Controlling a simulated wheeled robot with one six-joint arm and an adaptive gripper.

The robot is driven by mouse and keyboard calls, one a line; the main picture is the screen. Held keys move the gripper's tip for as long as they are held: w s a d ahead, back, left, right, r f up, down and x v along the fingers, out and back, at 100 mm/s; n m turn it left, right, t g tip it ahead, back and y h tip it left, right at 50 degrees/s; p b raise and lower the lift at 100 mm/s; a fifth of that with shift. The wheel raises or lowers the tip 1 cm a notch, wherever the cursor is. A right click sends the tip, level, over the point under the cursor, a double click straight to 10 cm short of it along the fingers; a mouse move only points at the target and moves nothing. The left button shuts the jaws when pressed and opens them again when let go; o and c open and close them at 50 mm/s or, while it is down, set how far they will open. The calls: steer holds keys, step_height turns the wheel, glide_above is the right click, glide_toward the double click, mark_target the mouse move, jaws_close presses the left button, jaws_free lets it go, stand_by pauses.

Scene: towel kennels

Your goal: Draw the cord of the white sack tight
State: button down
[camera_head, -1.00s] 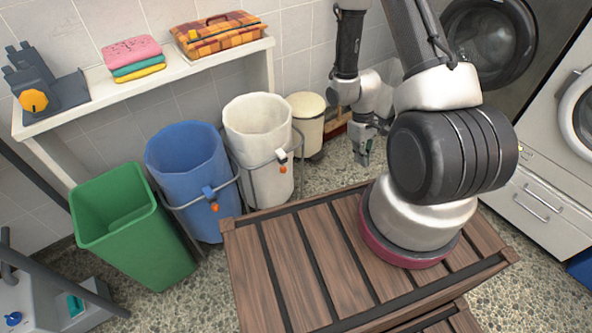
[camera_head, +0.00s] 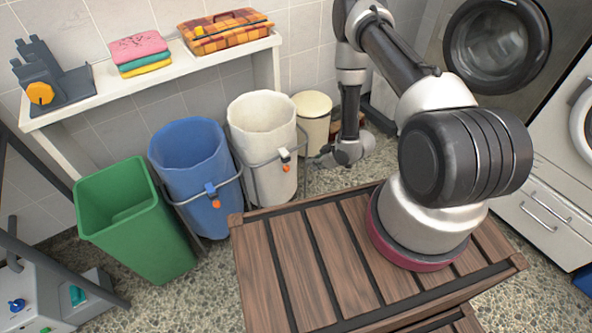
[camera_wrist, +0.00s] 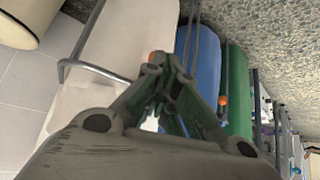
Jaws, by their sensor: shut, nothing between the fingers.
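The white sack (camera_head: 268,175) stands upright with its mouth wide open in a grey metal hoop frame. On its front hangs a pale cord lock (camera_head: 284,154) with an orange end (camera_head: 286,169) below it. My gripper (camera_head: 318,158) is low, just right of the sack, pointing left towards the cord. In the wrist view my gripper (camera_wrist: 168,82) has its fingertips together and empty. The white sack (camera_wrist: 125,40) lies behind and left of them there, and the orange end (camera_wrist: 154,57) shows just beyond the tips. Contact with it cannot be told.
A blue sack (camera_head: 190,170) in a similar frame and a green bin (camera_head: 140,235) stand left of the white sack. A cream bin (camera_head: 313,120) stands behind. A slatted wooden bench (camera_head: 290,260) is in front. A shelf (camera_head: 110,90) holds folded towels (camera_head: 140,52).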

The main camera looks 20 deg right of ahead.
steer(key=r+x, duration=0.1)
steer(key=x, duration=1)
steer(key=shift+w+a+f, duration=0.3)
steer(key=shift+w+a, duration=0.2)
step_height(320, 180, down, 10)
steer(key=shift+r, duration=0.2)
